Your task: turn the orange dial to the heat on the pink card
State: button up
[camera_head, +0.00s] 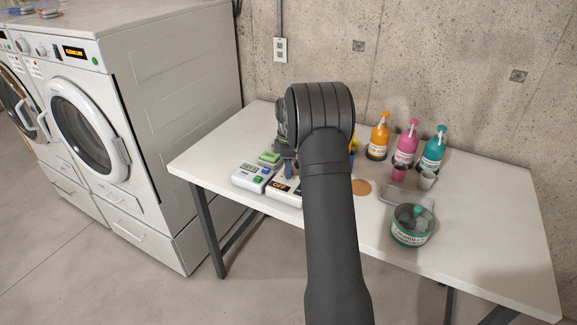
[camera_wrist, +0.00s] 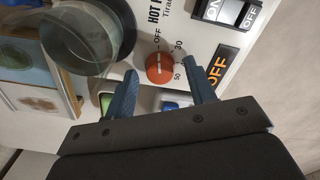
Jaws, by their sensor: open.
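The orange dial (camera_wrist: 160,68) is on the white face of a hot plate (camera_wrist: 200,30), with OFF, 30 and 50 printed around it. My gripper (camera_wrist: 159,70) is open. In the wrist view its two blue fingers lie to either side of the dial, apart from it; whether they are level with it I cannot tell. In the head view my arm covers much of the hot plate, and the dial is hidden. I see no pink card in either view.
A clear glass vessel over a dark round plate (camera_wrist: 88,40) is close to my left finger. An ON/OFF switch (camera_wrist: 230,12) is at upper right. A white button box (camera_head: 252,177) stands left of the hot plate. Pump bottles (camera_head: 405,145), cups and a round tub (camera_head: 412,225) stand right.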

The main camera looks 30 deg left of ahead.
jog(key=c, duration=1)
jog(key=shift+o, duration=0.2)
